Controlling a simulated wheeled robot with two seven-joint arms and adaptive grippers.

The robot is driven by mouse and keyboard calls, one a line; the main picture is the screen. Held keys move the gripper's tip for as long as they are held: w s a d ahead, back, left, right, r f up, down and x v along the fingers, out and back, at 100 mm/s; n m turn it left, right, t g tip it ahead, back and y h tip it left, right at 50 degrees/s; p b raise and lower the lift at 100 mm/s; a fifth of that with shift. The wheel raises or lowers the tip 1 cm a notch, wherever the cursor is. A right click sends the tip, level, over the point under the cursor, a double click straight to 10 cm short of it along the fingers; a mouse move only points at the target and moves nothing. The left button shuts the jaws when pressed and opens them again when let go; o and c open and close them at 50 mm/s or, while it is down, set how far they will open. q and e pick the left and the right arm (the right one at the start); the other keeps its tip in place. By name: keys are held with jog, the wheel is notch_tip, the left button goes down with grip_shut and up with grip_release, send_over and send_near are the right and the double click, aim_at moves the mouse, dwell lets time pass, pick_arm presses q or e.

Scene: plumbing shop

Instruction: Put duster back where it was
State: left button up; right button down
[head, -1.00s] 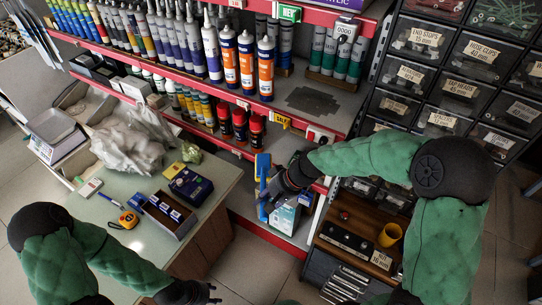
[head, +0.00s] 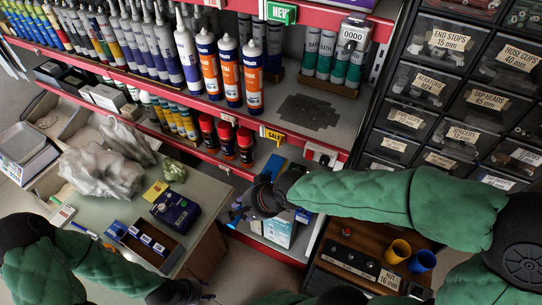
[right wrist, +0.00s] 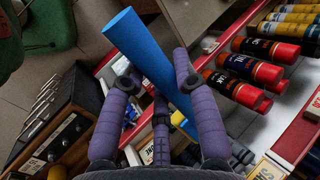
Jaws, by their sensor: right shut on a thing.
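The duster (right wrist: 165,70) shows as a long blue bar in the right wrist view. My right gripper (right wrist: 150,110) is shut around it, with purple fingers on both sides. In the head view my right gripper (head: 257,196) is in front of the lower shelf. The duster's blue upper part (head: 279,166) shows above it, and another blue bit shows below left, so it is tilted. The middle is hidden by the gripper. My left gripper (head: 203,295) is low in the head view, in front of the counter, apart from the duster; its finger opening is unclear.
Red-edged shelves carry cartridges and red-capped cans (head: 226,136). A bare dark patch (head: 308,111) lies on the middle shelf. A drawer rack (head: 440,90) stands at right. A yellow cup (head: 399,250) and blue cup (head: 422,262) stand on the brown cabinet top. The counter holds a dark box (head: 176,210).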

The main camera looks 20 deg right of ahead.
jog(key=shift+w+r, duration=0.1)
jog(key=shift+w, duration=0.1)
jog(key=shift+w+d, duration=0.1)
jog(key=shift+w, duration=0.15)
jog(key=w+d+f+b, duration=0.6)
jog(key=w+f+b, duration=0.4)
jog(key=w+f, duration=0.2)
jog(key=shift+w+f+b, duration=0.15)
jog(key=shift+f+b, duration=0.2)
jog(key=shift+f, duration=0.1)
jog(key=shift+f, duration=0.1)
